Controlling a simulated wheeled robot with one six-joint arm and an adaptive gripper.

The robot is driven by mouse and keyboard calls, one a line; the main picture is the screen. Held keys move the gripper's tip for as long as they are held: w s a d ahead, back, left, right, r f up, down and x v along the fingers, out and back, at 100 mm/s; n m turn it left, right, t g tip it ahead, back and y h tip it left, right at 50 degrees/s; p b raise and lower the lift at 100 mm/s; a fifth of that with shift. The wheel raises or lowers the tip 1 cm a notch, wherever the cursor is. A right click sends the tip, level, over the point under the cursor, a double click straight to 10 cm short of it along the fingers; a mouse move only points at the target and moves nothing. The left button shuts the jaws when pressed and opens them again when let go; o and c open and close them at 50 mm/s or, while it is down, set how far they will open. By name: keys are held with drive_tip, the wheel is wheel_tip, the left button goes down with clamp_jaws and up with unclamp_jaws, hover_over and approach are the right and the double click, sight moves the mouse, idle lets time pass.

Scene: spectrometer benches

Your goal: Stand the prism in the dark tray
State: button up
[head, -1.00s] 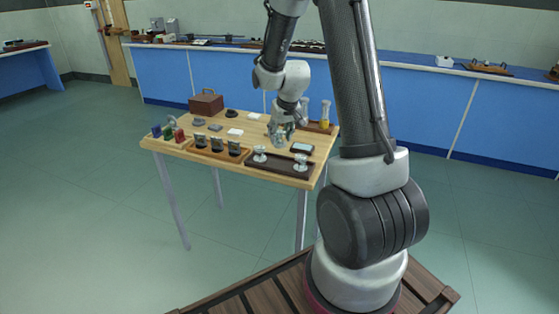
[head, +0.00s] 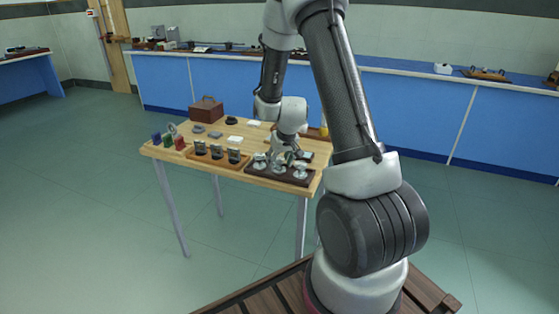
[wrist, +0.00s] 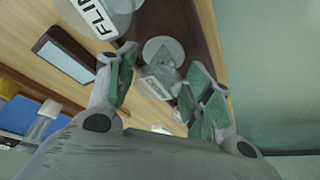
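The dark tray (head: 268,174) lies at the near right edge of the table, with small pale round-based pieces in a row. A clear prism piece (wrist: 158,80) with a round base stands over the dark tray surface (wrist: 207,35) in the wrist view. I cannot tell whether its base fully rests there. My gripper (head: 284,157) is low over the tray's middle. In the wrist view my gripper (wrist: 160,88) has its green-padded fingers spread on either side of the prism, with gaps visible. A white label (wrist: 95,15) reading "FLIN" is partly cut off beside it.
A dark flat slab (wrist: 65,55) lies beside the tray. An orange tray (head: 215,162) with three dark holders stands to the left. Coloured blocks (head: 167,140) and a brown box (head: 206,110) are further left and back. A yellow bottle (head: 324,129) is partly hidden behind my arm.

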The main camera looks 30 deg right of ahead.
idle(0.3)
drive_tip(key=s+a+f+v, duration=0.1)
drive_tip(key=a+v, duration=0.1)
drive_tip(key=v, duration=2)
drive_tip(key=s+a+r, duration=0.1)
drive_tip(key=s+r, duration=0.2)
drive_tip(key=s, duration=0.4)
drive_tip(key=s+a+r+n, duration=0.1)
drive_tip(key=s+r, duration=0.2)
drive_tip(key=s, duration=0.4)
drive_tip(key=s+a+r, duration=0.2)
drive_tip(key=s+r, duration=0.1)
drive_tip(key=s, duration=0.4)
drive_tip(key=shift+s+y, duration=0.2)
drive_tip(key=shift+y, duration=0.1)
